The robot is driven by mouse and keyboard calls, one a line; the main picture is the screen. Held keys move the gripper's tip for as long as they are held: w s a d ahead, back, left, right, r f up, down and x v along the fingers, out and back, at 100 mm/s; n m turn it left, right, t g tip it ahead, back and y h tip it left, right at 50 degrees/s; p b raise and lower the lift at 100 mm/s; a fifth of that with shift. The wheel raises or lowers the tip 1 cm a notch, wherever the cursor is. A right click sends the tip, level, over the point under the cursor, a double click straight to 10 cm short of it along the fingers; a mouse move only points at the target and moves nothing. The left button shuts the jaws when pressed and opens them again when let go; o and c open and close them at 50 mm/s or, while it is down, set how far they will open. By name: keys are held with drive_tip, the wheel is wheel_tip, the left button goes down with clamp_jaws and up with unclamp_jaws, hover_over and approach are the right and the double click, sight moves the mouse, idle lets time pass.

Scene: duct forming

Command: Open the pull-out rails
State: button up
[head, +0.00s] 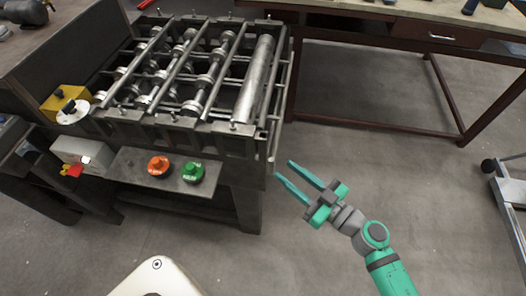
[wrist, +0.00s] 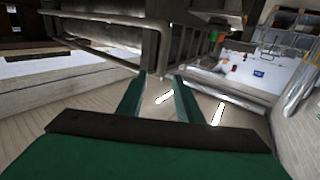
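The duct forming machine (head: 190,122) stands at the upper left in the head view, a dark frame with several rollers and bars across its top. A thin grey rail (head: 274,140) runs along its right side. In the wrist view a grey tubular rail (wrist: 110,17) bends down close to the fingertips. My gripper (head: 285,171) has green fingers and is open and empty. It is just right of the machine's front right corner, pointing toward the rail. In the wrist view the gripper (wrist: 160,77) shows a clear gap between its fingers; whether it touches the rail cannot be told.
An orange button (head: 159,165) and a green button (head: 193,172) sit on the machine's front panel. A yellow box (head: 66,101) is at its left. A brown workbench (head: 400,34) stands at the back right. The grey floor (head: 390,165) between is clear.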

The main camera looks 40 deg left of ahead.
drive_tip(key=a, duration=1.1)
drive_tip(key=shift+w, duration=0.1)
clamp_jaws()
